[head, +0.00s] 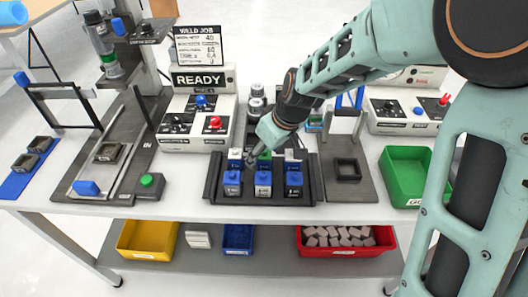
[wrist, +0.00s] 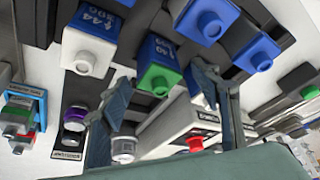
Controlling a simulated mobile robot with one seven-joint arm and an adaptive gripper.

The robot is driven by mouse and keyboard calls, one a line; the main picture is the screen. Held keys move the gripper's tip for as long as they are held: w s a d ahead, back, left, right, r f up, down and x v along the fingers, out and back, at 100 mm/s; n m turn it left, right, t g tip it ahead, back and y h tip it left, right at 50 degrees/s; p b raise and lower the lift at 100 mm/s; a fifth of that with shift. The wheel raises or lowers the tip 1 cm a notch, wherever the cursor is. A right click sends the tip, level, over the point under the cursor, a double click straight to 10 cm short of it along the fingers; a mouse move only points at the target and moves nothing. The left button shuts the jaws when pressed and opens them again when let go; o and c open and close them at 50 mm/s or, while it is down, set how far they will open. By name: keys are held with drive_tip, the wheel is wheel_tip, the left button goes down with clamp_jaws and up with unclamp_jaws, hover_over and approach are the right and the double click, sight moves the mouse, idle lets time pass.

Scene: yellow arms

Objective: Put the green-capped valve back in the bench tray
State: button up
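The bench tray (head: 212,184) is a dark tray at the middle of the bench in the head view, holding several small valves. The green-capped valve (head: 265,156) is in the back row of the tray, between two white-capped ones, partly hidden by my gripper and the front row. In the wrist view the green-capped valve (wrist: 157,76) has a blue labelled body and stands between my fingertips. My gripper (wrist: 162,77) is open, with a small gap showing on each side of the valve. In the head view my gripper (head: 258,152) reaches down over the back row.
Blue-capped valves (head: 263,184) fill the front row. A white-capped valve (wrist: 89,47) is close beside my left finger in the wrist view. A control box with a READY sign (head: 198,79) stands behind left. A dark fixture (head: 345,190) and green bin (head: 395,178) are to the right.

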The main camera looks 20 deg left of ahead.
drive_tip(key=shift+r, duration=0.1)
drive_tip(key=shift+d+r, duration=0.15)
drive_tip(key=shift+r, duration=0.4)
drive_tip(key=v, duration=1.1)
drive_tip(key=shift+p, duration=0.4)
drive_tip(key=shift+s, duration=0.15)
